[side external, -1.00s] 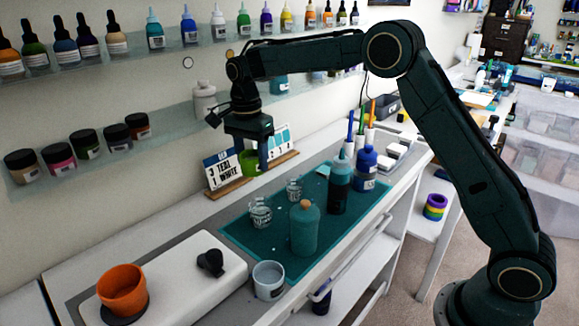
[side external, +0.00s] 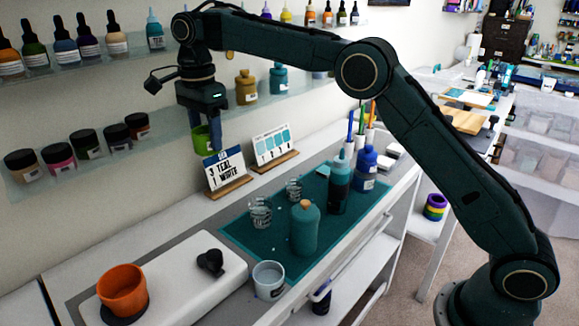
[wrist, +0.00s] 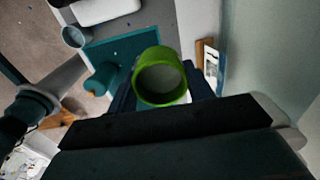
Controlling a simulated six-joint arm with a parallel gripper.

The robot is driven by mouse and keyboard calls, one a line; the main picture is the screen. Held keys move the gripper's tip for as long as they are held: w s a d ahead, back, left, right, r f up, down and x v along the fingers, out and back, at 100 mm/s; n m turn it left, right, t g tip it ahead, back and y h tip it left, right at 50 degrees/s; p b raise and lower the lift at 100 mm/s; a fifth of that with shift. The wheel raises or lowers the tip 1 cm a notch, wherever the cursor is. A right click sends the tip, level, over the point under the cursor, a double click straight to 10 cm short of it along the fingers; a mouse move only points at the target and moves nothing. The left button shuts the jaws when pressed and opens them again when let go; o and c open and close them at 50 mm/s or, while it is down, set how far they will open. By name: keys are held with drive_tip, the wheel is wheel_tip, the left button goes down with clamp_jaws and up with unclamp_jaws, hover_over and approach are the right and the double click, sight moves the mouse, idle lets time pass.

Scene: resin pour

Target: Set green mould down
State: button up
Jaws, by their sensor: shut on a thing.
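The green mould (side external: 201,141) is a round, open cup held in the air beside the lower wall shelf, above and behind the TEAL/WHITE sign. My gripper (side external: 208,134) is shut on it; one dark finger shows at its right side, and the other is mostly hidden. In the wrist view the green mould (wrist: 158,58) sits between the two fingers of my gripper (wrist: 160,90), with a pale grey inside showing within its green rim. Nothing touches the mould from below.
An orange pot (side external: 122,288) stands on a black disc on the white slab (side external: 180,278), beside a black knob-like object (side external: 210,261). The teal mat (side external: 268,239) holds bottles and clear cups. The sign (side external: 226,172) and a swatch card (side external: 273,145) stand behind. The slab's middle is clear.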

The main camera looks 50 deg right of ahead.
sight(208, 146)
drive_tip(key=shift+a+f, duration=0.15)
drive_tip(key=shift+f, duration=1.45)
wheel_tip(208, 146, down, 12)
drive_tip(key=shift+f, duration=0.25)
drive_tip(key=shift+f, duration=0.1)
drive_tip(key=shift+f, duration=2.05)
drive_tip(key=shift+f, duration=0.5)
drive_tip(key=o, duration=1)
